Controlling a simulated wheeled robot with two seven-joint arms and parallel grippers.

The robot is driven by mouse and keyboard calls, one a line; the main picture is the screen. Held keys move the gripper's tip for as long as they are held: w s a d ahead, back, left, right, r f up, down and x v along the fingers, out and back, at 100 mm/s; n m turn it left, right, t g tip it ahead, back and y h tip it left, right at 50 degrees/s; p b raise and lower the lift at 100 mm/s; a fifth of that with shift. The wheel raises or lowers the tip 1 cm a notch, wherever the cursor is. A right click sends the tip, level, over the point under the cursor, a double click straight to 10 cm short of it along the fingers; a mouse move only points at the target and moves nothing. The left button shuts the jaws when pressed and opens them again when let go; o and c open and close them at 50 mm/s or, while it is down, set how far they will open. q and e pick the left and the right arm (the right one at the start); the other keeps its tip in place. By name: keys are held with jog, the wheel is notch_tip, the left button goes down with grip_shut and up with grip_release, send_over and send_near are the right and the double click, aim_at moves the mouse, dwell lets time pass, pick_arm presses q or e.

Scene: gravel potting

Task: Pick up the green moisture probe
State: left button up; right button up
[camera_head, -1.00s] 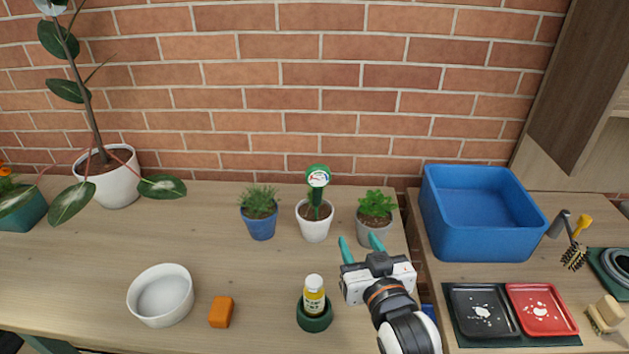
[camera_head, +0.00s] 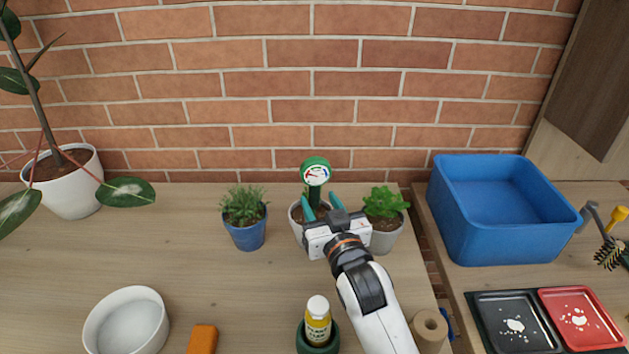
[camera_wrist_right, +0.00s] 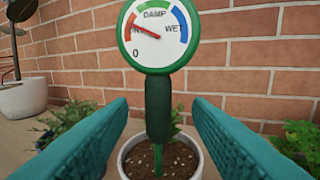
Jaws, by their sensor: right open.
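The green moisture probe (camera_head: 315,173) stands upright in the soil of a white pot (camera_head: 296,222) near the brick wall. It has a round dial on top and a dark green handle below. My right gripper (camera_head: 322,206) is open in front of the probe, with its teal fingers pointing at it. In the right wrist view the probe's handle (camera_wrist_right: 158,108) stands between the two open fingers (camera_wrist_right: 158,125), apart from both, with the dial above them. The gripper hides part of the white pot in the head view. My left gripper does not show.
A blue pot with a plant (camera_head: 245,230) stands left of the white pot, and a grey pot with a succulent (camera_head: 386,238) close on the right. A yellow bottle (camera_head: 318,322), orange block (camera_head: 202,339) and white bowl (camera_head: 127,322) are nearer. A blue bin (camera_head: 500,240) is right.

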aim_at(312, 186)
jog(key=x, duration=0.5)
jog(key=shift+w+a+r, duration=0.2)
jog(key=shift+w+a, duration=0.05)
jog(key=shift+w, duration=0.05)
grip_shut()
